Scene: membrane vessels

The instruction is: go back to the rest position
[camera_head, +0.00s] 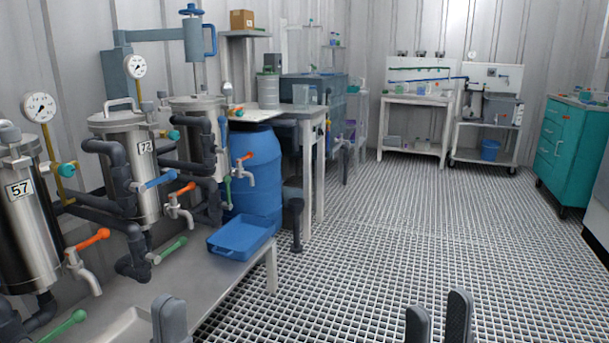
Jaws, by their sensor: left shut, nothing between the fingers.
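My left gripper (170,318) shows at the bottom edge, left of the middle, in front of the steel bench. Its fingers are together and hold nothing. My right gripper (438,318) shows at the bottom edge, right of the middle, over the grating floor. Its two fingers stand apart with nothing seen between them. Only the finger ends show; the rest of both arms is out of the picture.
A blue tray (240,238) lies at the bench's right end. A blue barrel (255,175) stands behind. The grating floor (400,240) is clear.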

